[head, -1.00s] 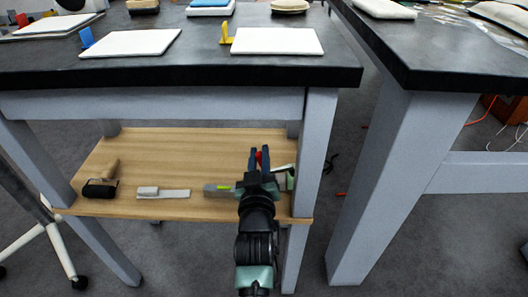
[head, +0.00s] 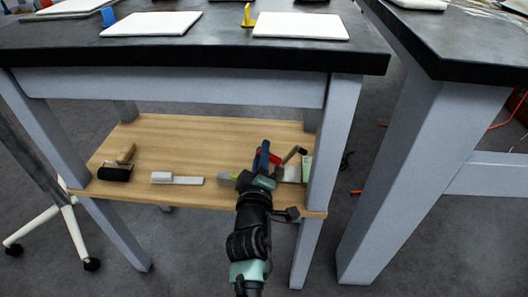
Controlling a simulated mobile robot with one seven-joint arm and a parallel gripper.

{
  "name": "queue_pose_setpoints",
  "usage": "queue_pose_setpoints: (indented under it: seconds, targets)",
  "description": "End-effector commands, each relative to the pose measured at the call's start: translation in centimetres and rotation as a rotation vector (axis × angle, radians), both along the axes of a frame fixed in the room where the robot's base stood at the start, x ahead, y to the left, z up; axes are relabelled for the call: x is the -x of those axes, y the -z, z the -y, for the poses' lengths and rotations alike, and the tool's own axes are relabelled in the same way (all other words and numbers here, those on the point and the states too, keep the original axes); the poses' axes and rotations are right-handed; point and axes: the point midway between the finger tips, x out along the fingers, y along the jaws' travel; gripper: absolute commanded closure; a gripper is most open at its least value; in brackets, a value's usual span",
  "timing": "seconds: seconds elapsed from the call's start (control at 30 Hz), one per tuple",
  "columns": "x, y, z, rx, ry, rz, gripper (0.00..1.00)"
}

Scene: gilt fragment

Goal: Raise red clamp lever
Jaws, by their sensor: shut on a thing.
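The red clamp lever (head: 276,155) shows just beside and right of my gripper's fingers, over the right end of the wooden lower shelf (head: 150,140). My gripper (head: 263,155) reaches in from the front, with its dark blue fingers closed at the red lever. The fingers hide part of the lever, and the clamp's body is mostly hidden behind my gripper. A dark bar (head: 291,154) sticks up at a slant right of the lever, near a pale block (head: 290,174).
A brush with a black head (head: 116,173) and a white-handled brush (head: 176,178) lie on the shelf to the left. A grey-green tool (head: 228,176) lies left of my gripper. The table leg (head: 335,140) stands close on the right, and the dark tabletop (head: 200,45) overhangs the shelf.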

Motion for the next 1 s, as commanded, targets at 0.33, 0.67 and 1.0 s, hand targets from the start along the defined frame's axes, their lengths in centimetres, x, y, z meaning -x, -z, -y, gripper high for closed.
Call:
queue_pose_setpoints:
  seconds: [0.33, 0.67, 1.0]
  targets:
    - [0.03, 0.27, -0.1, 0.032, 0.0, -0.002, 1.0]
    - [0.03, 0.28, -0.11, 0.032, -0.001, -0.003, 0.62]
    - [0.03, 0.18, -0.09, 0.029, 0.0, -0.001, 0.5]
